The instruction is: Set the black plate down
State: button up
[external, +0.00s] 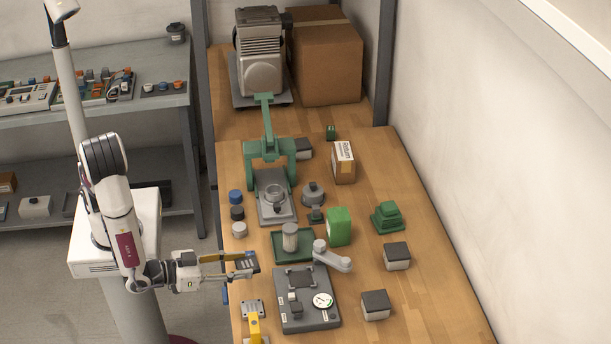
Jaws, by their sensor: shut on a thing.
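The black plate (247,261) is a small dark piece with light marks on its face, at the left edge of the wooden bench in the external view. My gripper (234,266) reaches in from the left and is shut on the black plate's left side. The plate is just left of the grey fixture with a dial gauge (322,300) and below-left of the green tray (280,253). I cannot tell whether the plate touches the bench or hangs just above it. The fingers hide part of its left side.
A metal cylinder (290,237) stands on the green tray. A green press (268,152) stands farther back. A yellow-handled clamp (254,318) lies in front. Small round caps (237,213) line the left edge. Dark-topped blocks (375,305) stand at right, with bare wood around them.

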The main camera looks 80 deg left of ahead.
aim_at(239, 287)
jog(key=shift+f, duration=1.35)
jog(key=shift+f, duration=0.1)
jog(key=shift+f, duration=1.8)
jog(key=shift+f, duration=0.2)
jog(key=o, duration=1.2)
jog(key=shift+s, duration=0.15)
